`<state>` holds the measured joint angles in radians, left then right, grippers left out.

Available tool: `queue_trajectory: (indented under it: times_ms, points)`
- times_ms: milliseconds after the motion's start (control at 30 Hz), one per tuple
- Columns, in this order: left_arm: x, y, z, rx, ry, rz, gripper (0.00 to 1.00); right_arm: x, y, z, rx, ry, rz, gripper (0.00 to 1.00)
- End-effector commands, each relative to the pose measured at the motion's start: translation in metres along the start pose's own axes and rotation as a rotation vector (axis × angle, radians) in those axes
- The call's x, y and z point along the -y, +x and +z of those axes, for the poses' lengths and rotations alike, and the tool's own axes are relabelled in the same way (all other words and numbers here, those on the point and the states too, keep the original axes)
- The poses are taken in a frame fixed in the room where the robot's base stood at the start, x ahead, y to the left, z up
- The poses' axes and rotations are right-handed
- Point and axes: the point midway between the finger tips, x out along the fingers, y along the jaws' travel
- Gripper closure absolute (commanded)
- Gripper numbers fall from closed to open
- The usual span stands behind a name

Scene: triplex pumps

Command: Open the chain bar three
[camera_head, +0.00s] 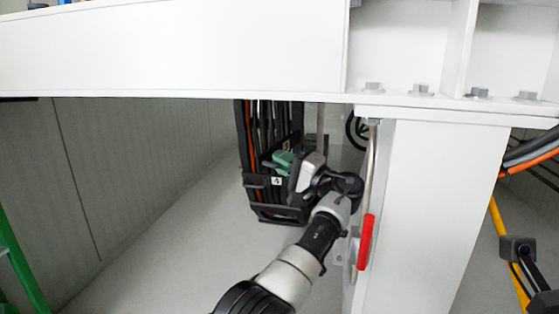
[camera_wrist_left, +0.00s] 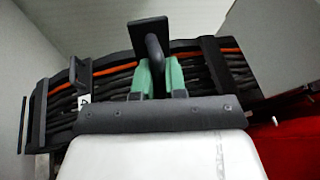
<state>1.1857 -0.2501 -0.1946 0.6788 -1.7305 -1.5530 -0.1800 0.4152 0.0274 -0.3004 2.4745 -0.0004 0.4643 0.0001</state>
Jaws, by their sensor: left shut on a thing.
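The black cable chain (camera_head: 246,150) hangs below the white beam, with dark and orange cables inside it and black crossbars. My left gripper (camera_head: 283,160) reaches in from below with its green fingertips at the chain. In the left wrist view the green fingers (camera_wrist_left: 160,76) are closed around a black chain bar (camera_wrist_left: 150,30), which stands up across the cables. Other bars of the chain (camera_wrist_left: 212,62) lie across the cables to its right and left. A small white label (camera_head: 277,181) sits on a lower crossbar. I cannot read the number of the held bar. My right gripper is out of view.
A white beam (camera_head: 180,50) runs above the chain. A white post (camera_head: 430,210) stands close on the right of my left arm, with a red-gripped handle (camera_head: 366,241) on it. Open floor (camera_head: 170,260) lies to the left.

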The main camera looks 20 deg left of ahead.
Motion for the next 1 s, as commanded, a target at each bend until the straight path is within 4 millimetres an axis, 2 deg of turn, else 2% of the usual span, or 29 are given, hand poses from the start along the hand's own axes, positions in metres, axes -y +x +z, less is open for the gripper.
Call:
queue_trajectory:
  times_ms: [500,533,667,1000]
  points:
    - [0.0002,-0.0009,-0.0008,0.013,0.003,0.001,1.00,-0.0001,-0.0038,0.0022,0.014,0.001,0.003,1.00]
    - [0.0002,-0.0009,-0.0008,0.013,0.003,0.001,0.85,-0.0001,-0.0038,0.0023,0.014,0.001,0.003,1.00]
    - [0.0002,-0.0009,-0.0007,0.013,0.003,0.001,0.65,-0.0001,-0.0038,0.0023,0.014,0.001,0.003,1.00]
    - [0.0001,-0.0009,-0.0006,0.014,0.003,0.001,0.64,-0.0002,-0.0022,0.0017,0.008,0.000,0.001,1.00]
